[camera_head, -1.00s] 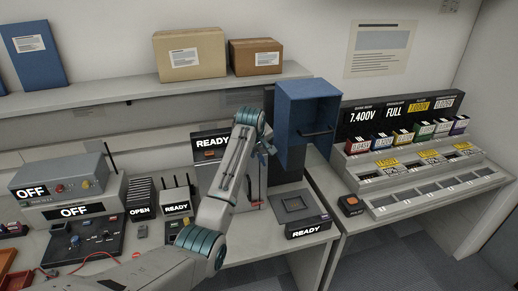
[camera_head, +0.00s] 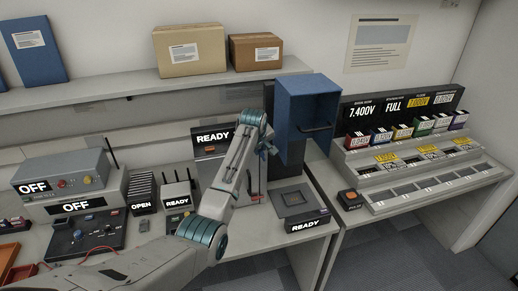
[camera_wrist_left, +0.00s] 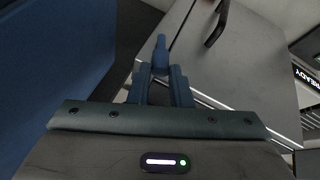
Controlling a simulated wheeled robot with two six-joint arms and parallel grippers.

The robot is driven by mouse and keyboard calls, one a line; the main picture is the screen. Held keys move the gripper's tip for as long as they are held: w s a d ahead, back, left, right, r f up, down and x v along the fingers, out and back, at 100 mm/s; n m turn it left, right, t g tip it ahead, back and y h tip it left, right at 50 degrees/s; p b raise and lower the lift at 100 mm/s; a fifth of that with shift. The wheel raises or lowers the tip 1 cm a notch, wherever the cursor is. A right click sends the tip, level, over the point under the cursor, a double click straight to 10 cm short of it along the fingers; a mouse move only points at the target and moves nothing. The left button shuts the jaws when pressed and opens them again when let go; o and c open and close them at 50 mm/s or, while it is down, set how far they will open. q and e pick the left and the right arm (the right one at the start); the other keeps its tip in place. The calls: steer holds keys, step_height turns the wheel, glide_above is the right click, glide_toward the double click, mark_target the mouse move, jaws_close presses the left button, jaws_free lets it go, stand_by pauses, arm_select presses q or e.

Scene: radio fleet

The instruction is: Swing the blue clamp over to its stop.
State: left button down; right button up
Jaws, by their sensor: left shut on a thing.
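My left gripper (camera_head: 268,148) is at the left side of a blue box-like housing (camera_head: 305,115) in the head view. In the left wrist view its two fingers (camera_wrist_left: 160,75) are closed around a slim blue piece, which I take to be the blue clamp (camera_wrist_left: 160,50). The clamp's tip stands out beyond the fingertips. In the head view the clamp is small and mostly hidden by the gripper, and its stop cannot be made out. My right gripper is not in view.
The blue housing fills the left of the wrist view (camera_wrist_left: 45,80), close beside the fingers. A grey panel with a black handle (camera_wrist_left: 217,22) lies ahead. A READY unit (camera_head: 295,205) stands below the gripper. A shelf (camera_head: 120,98) with cartons runs behind.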

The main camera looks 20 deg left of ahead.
arm_select(q)
steer(key=shift+w+d+r+g+y, duration=0.1)
steer(key=shift+w+d+g+y, duration=0.1)
steer(key=shift+d+g+y, duration=0.2)
steer(key=c, duration=1.3)
jaws_free()
steer(key=b+v, duration=0.4)
steer(key=v, duration=0.7)
steer(key=shift+b, duration=0.35)
